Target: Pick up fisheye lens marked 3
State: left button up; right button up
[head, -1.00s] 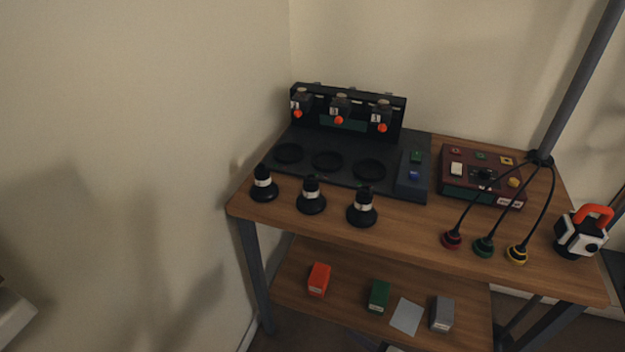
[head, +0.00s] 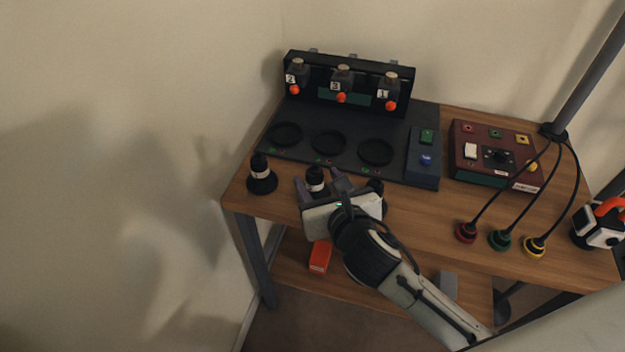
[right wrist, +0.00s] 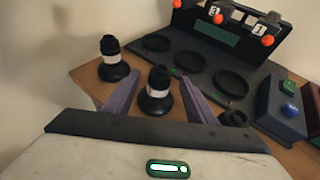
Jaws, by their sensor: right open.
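Three black lenses with white bands stand upright along the table's front left. The left lens (head: 261,176) is clear of my gripper and also shows in the right wrist view (right wrist: 113,62). The middle lens (head: 315,180) stands between the two spread fingers of my right gripper (head: 318,177); in the right wrist view this lens (right wrist: 157,95) has a finger on either side, with no clear contact. The right lens (head: 377,187) is mostly hidden behind my gripper. I cannot read a number on any lens. My left gripper is not in view.
A dark test station (head: 352,138) with three ring recesses and labels 2, 3, 1 stands behind the lenses. A maroon control box (head: 495,180) and three cabled plugs (head: 500,240) are to the right. A red block (head: 320,256) lies on the lower shelf.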

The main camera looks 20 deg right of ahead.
aim_at(309, 168)
jog(key=x, duration=0.7)
jog(key=shift+f+b, duration=0.1)
jog(key=shift+b, duration=0.2)
jog(key=c, duration=1.2)
